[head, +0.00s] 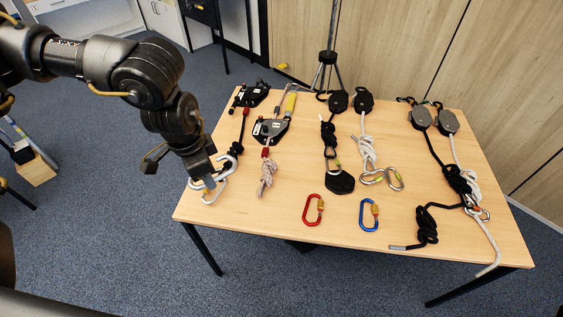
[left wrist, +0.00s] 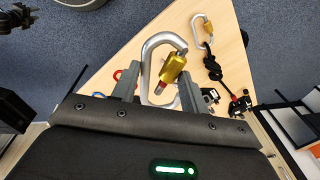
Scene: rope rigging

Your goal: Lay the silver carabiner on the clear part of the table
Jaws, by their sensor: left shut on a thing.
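A silver carabiner (left wrist: 148,72) with a gold sleeve sits between the two fingers of my left gripper (left wrist: 152,92) in the left wrist view, its far end sticking out past them. In the head view my left gripper (head: 203,181) points down at the left end of the wooden table (head: 270,222), shut on this carabiner (head: 211,198). Whether the carabiner touches the table I cannot tell. A second silver carabiner (left wrist: 196,28), tied to a black rope, lies just beyond it and partly overlaps it in the head view. My right gripper is not in view.
A red carabiner (head: 306,210) and a blue carabiner (head: 362,215) lie near the front edge. A pale rope bundle (head: 266,178) lies right of my gripper. Pulleys and ropes fill the back and right. Bare wood shows along the front between the pale bundle and red carabiner.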

